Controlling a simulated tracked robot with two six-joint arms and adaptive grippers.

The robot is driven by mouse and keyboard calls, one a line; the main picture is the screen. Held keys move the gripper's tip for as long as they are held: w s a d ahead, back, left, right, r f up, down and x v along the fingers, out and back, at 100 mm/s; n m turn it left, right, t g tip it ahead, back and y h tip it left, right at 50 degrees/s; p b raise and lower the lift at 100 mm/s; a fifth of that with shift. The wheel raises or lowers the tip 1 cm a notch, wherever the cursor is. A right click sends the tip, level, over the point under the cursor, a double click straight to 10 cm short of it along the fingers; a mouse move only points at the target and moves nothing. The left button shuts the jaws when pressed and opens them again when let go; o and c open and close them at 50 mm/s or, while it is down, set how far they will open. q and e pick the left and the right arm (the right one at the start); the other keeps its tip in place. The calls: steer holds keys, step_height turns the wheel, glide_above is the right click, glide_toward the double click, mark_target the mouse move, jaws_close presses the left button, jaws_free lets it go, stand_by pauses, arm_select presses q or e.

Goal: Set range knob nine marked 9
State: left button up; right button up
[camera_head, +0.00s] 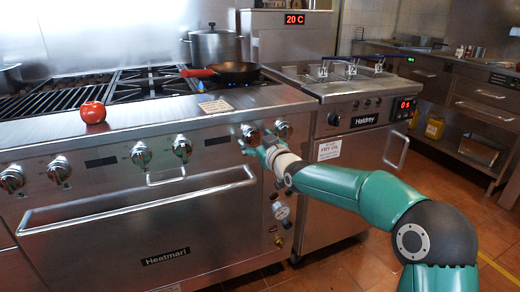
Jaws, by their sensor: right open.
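The range (110,222) has a row of knobs along its front panel, and their number marks are too small to read, so I cannot tell which one is marked 9. One knob (250,133) sits just beyond my right gripper (252,146), and another knob (283,129) is to its right. My right gripper is open, with its fingers toward the panel. I cannot tell whether it touches the nearer knob. More knobs (140,154) (182,147) are to the left. My left gripper is not in view.
A tomato (93,112) lies on the range's front ledge. A red-handled pan (235,71) and a pot (213,44) stand on the cooktop. The oven handle (140,205) sticks out below the knobs. A fryer (358,110) stands to the right.

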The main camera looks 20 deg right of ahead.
steer(key=s+d, duration=0.1)
steer(key=s, duration=1)
steer(key=shift+s+r, duration=0.25)
steer(key=shift+r, duration=0.05)
steer(key=s+a+f+g, duration=0.2)
steer(key=f, duration=0.8)
steer(key=s+a+f+m+g+y, duration=0.1)
steer(key=a+f+g, duration=0.15)
steer(key=f, duration=0.85)
steer(key=s+a+f+g, duration=0.2)
steer(key=f+g, duration=0.1)
steer(key=f, duration=0.7)
steer(key=s+a+f+m+g, duration=0.1)
steer(key=s+a+f+g, duration=0.3)
steer(key=s+f, duration=0.9)
steer(key=s+a+f+m+g+y, duration=0.1)
steer(key=s+a+f+m+g, duration=0.15)
steer(key=s, duration=0.55)
steer(key=s+a+f+m+g, duration=0.1)
steer(key=s+f+g, duration=0.2)
steer(key=s, duration=0.4)
step_height(320, 180, up, 31)
steer(key=p, duration=3.1)
steer(key=shift+f, duration=0.15)
